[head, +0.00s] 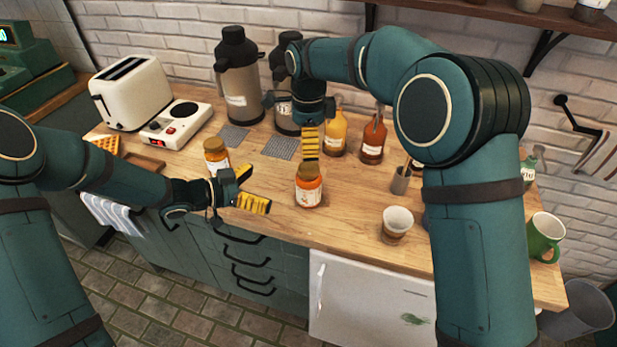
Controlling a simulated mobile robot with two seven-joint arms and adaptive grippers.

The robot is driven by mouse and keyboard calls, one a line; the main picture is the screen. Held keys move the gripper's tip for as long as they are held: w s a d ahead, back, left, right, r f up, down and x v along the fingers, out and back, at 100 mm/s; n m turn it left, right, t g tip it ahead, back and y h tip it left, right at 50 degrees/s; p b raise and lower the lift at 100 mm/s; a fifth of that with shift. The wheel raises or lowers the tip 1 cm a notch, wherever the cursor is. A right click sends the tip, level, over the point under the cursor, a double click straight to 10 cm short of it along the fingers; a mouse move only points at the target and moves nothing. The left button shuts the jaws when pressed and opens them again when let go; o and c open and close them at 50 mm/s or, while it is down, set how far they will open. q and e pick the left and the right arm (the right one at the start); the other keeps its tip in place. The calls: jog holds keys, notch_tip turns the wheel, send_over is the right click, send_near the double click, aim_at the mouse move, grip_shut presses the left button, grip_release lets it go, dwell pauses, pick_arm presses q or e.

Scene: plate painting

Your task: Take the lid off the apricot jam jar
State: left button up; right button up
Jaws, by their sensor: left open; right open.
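A jam jar (309,194) with orange contents, a pale label and a gold-brown lid (309,171) stands upright near the counter's front edge. A similar jar (216,160) with a gold lid stands further left, behind my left gripper. I cannot read either label to tell which is apricot. My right gripper (310,156) points down right above the nearer jar's lid; it is open, and whether it touches the lid is unclear. My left gripper (257,190) is open and empty, to the left of the nearer jar, its yellow striped fingers pointing toward it.
Bottles of amber (333,134) and red-brown sauce (372,142) stand behind the nearer jar. A cup (397,221) and a small holder (400,181) stand to the right. A toaster (132,90) and hot plate (177,124) are at left. Open counter lies right of the jar.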

aim_at(309, 181)
jog(key=shift+s+r, duration=0.15)
jog(key=shift+s, duration=0.25)
pick_arm(q)
jog(key=x, duration=1.3)
jog(key=shift+s+d, duration=0.1)
jog(key=shift+d, duration=0.15)
pick_arm(e)
jog(key=shift+w, duration=0.15)
pick_arm(q)
grip_shut()
pick_arm(e)
jog(key=m, duration=0.4)
jog(key=shift+f, duration=4.1)
jog(key=c, duration=1.3)
